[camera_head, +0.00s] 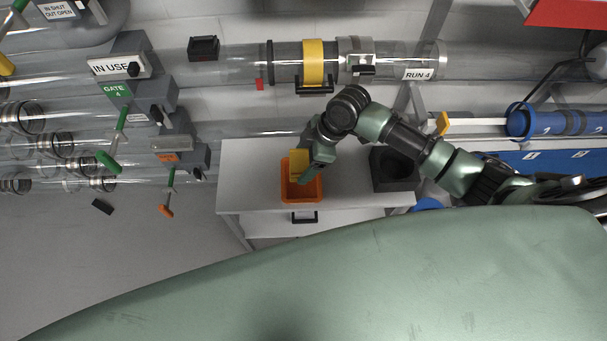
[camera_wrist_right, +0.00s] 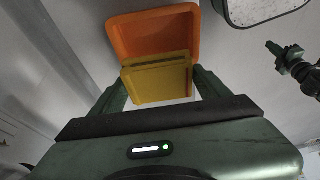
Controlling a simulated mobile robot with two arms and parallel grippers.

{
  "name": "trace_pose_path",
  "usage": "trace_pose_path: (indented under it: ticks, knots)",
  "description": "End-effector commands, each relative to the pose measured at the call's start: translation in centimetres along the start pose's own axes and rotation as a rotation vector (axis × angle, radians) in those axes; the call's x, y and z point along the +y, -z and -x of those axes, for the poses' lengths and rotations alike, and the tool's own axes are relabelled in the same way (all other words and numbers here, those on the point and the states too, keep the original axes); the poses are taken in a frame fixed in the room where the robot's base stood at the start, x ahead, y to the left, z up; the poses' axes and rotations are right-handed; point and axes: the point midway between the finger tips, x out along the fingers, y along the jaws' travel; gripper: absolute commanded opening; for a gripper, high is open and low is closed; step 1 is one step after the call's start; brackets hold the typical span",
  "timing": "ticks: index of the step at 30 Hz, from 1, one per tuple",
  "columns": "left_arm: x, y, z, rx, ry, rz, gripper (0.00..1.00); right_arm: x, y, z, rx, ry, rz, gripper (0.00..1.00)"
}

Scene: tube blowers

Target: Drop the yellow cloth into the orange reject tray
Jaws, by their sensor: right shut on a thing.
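The yellow cloth (camera_head: 299,163) looks like a squared, folded pad. In the right wrist view the cloth (camera_wrist_right: 160,84) sits between the two green fingers of my right gripper (camera_wrist_right: 160,78), which is shut on it. The orange reject tray (camera_head: 312,188) stands on a pale bench. It also shows beyond the cloth in the right wrist view (camera_wrist_right: 150,32). In the head view my right gripper (camera_head: 308,168) and the cloth overlap the tray's opening; the exact height over its floor is hard to tell.
The pale bench (camera_head: 250,185) has a dark square box (camera_head: 394,168) right of the tray. Clear tubes run along the wall behind, one with a yellow band (camera_head: 313,62). Green and orange gate handles (camera_head: 108,160) hang at the left. The bench left of the tray is clear.

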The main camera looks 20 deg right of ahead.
Motion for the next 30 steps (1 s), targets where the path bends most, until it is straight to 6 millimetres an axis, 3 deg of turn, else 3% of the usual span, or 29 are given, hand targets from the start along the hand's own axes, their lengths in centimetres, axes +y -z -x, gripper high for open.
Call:
trace_pose_path:
  ticks: [4,18,30]
  knots:
    - [0.0,0.0,0.1,0.0,0.0,0.0,0.0,-0.1,-1.3,-3.1,-0.001,0.003,-0.002,0.44]
    - [0.0,0.0,-0.1,0.0,0.0,0.0,0.0,-0.1,-3.2,-8.0,0.001,0.001,-0.001,0.44]
    - [0.0,0.0,-0.4,0.0,0.0,0.0,0.0,-0.1,-3.5,-8.6,0.0,0.0,0.0,0.44]
